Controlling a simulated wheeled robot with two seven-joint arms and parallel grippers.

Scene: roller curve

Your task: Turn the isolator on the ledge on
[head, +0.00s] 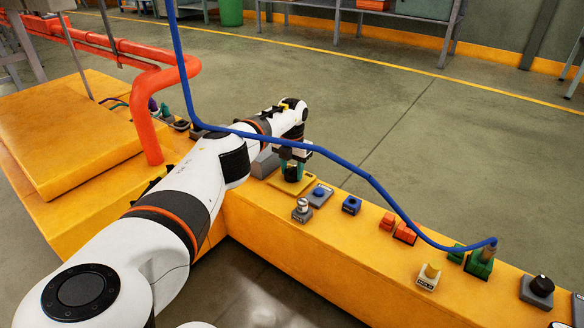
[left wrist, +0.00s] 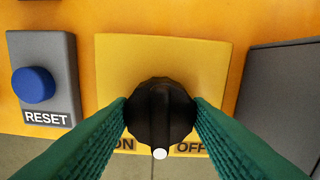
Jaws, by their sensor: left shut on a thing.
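The isolator is a yellow plate (left wrist: 165,62) with a black rotary knob (left wrist: 160,112), set on the yellow ledge (head: 262,215). Its labels ON and OFF are partly covered by the fingers. The knob's white mark points down in the left wrist view, between the two labels. My left gripper (head: 292,168) is shut on the knob, with a green ridged finger on each side in the left wrist view (left wrist: 160,118). In the head view the isolator plate (head: 300,187) shows partly under the gripper. My right gripper is not in view.
A blue RESET button (left wrist: 34,85) on a grey plate stands beside the isolator. Further right on the ledge are red blocks (head: 404,233), a cream switch (head: 429,276) and a black knob (head: 542,286). A blue cable (head: 352,172) passes over my arm. An orange pipe (head: 150,115) rises at left.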

